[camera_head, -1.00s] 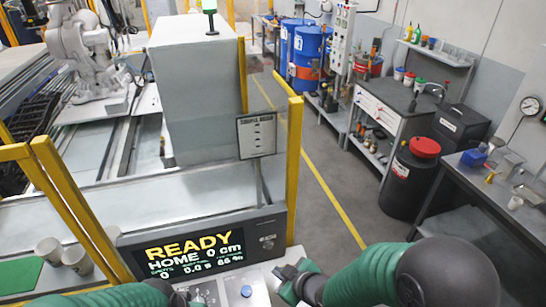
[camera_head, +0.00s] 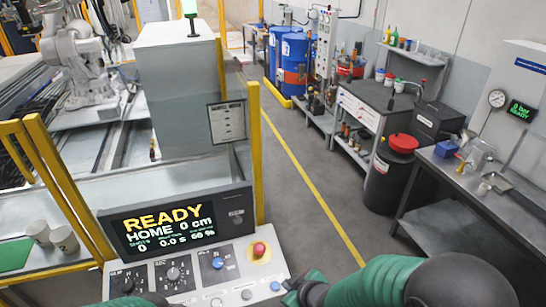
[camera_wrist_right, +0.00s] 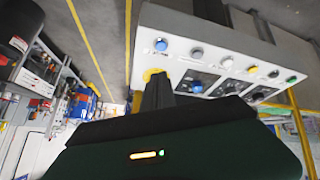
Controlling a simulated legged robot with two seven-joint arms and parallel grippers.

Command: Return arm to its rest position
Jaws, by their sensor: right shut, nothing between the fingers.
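My right gripper (camera_head: 292,290) is shut and empty at the lower right corner of the control panel (camera_head: 205,262). Its green-sleeved arm comes in from the bottom right. In the right wrist view my gripper's dark fingers (camera_wrist_right: 158,93) show in front of the yellow base of the stop button, and I cannot tell whether they touch it. My left gripper (camera_head: 148,299) shows only as a dark part at the bottom edge, in front of the panel's lower left; its fingers are not clear.
The panel has a red stop button (camera_head: 260,249), blue buttons and dials below a display (camera_head: 163,230) reading READY, HOME 0 cm. Yellow posts (camera_head: 255,155) stand behind it. Cups (camera_head: 64,239) stand at left. A metal workbench (camera_head: 478,195) stands at right; the floor between is clear.

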